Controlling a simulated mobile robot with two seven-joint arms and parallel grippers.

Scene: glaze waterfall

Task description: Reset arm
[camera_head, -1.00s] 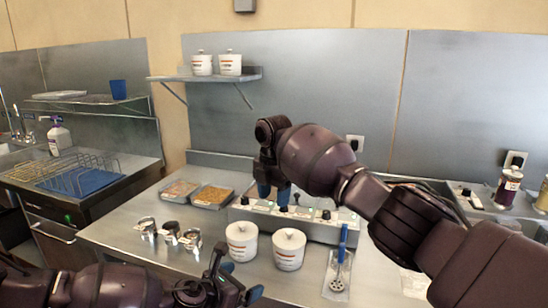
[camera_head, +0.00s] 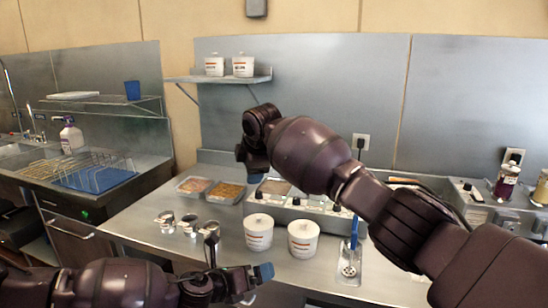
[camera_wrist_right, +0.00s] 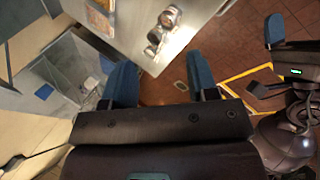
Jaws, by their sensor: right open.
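My right gripper (camera_wrist_right: 161,82) is open in the right wrist view, with its two blue fingers well apart and nothing between them. In the head view the right gripper (camera_head: 252,165) hangs above the back of the counter, partly hidden by its own wrist. My left gripper (camera_head: 240,278) is low in the head view, in front of the white jars. One blue fingertip shows at its right; I cannot tell how far its jaws are apart. No object is seen held in it.
Two white lidded jars (camera_head: 259,232) stand on the counter near the left gripper. Small metal cups (camera_head: 167,221) and two food trays (camera_head: 193,186) are to the left. A blue-handled utensil (camera_head: 354,236) lies at right. A shelf (camera_head: 215,78) holds two more jars.

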